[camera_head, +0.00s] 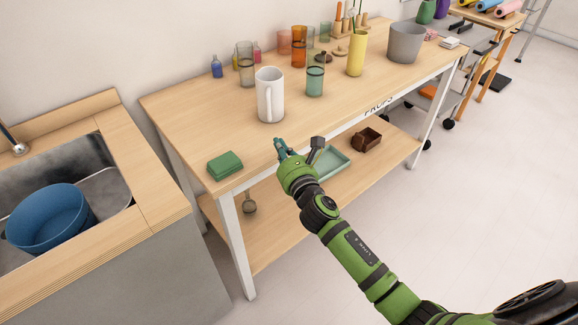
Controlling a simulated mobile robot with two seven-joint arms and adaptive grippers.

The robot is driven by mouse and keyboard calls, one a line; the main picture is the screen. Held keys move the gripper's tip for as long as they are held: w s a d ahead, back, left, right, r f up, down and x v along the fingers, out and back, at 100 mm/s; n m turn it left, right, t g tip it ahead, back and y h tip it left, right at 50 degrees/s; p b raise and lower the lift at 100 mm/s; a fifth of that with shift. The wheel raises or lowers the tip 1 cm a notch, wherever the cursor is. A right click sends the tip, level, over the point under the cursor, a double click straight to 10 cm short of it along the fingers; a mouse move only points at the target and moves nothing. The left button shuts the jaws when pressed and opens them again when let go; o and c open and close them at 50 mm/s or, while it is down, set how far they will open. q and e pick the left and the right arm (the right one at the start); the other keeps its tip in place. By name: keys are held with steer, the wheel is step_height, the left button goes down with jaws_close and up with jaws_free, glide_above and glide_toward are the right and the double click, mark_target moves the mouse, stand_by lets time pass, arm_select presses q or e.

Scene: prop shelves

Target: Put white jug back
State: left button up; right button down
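My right gripper (299,147) is just in front of the table edge, below and a little right of the jug. Its fingers are spread apart with nothing visible between them, and it does not touch the jug. My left gripper is not in view.
A green tinted glass (315,82), a smoky glass (246,70) and a yellow vase (357,55) stand near the jug. A green box (225,165) lies at the front left.

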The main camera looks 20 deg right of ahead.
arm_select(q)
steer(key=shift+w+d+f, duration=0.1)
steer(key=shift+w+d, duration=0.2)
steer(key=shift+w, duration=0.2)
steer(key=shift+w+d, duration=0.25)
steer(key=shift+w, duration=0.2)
arm_select(e)
steer(key=shift+s+d+f, duration=0.15)
steer(key=shift+s+d, duration=0.05)
steer(key=shift+s, duration=0.65)
steer(key=shift+s+d+f, duration=0.15)
steer(key=shift+s, duration=0.65)
steer(key=shift+s+d+f, duration=0.15)
steer(key=shift+s+d, duration=0.05)
steer(key=shift+s, duration=0.65)
